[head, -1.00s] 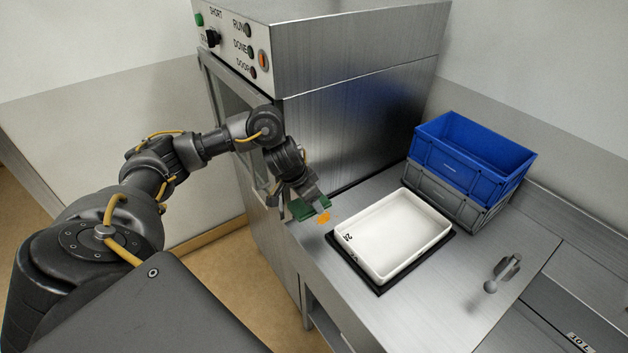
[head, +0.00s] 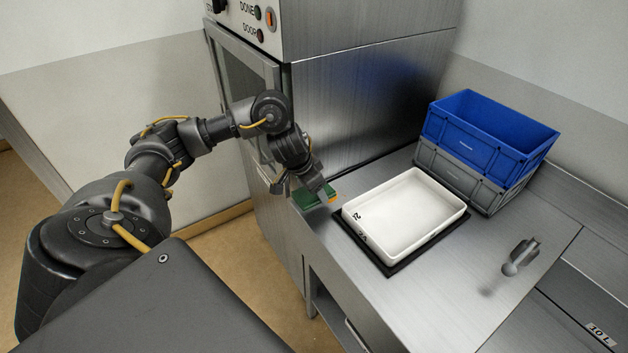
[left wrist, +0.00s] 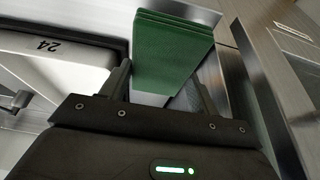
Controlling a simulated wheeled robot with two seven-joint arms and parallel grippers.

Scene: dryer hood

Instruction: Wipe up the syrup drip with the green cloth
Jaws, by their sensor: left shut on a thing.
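The folded green cloth (head: 306,200) is held by my left gripper (head: 322,192) at the left edge of the steel worktop, low at the surface. In the left wrist view the cloth (left wrist: 172,52) sits between the two fingers of the left gripper (left wrist: 160,90), which is shut on it. The syrup drip (head: 333,199) shows as a small orange patch beside the cloth and fingertips. Most of the drip is hidden, and I cannot tell whether the cloth touches it. My right gripper is not in view.
A white tray (head: 388,244) on a black mat (head: 393,271) lies close to the right of the cloth. A blue crate (head: 480,150) stacked on a grey crate (head: 462,179) stands behind. The steel dryer hood (head: 370,100) rises behind my gripper. A small grey object (head: 520,257) is at the right.

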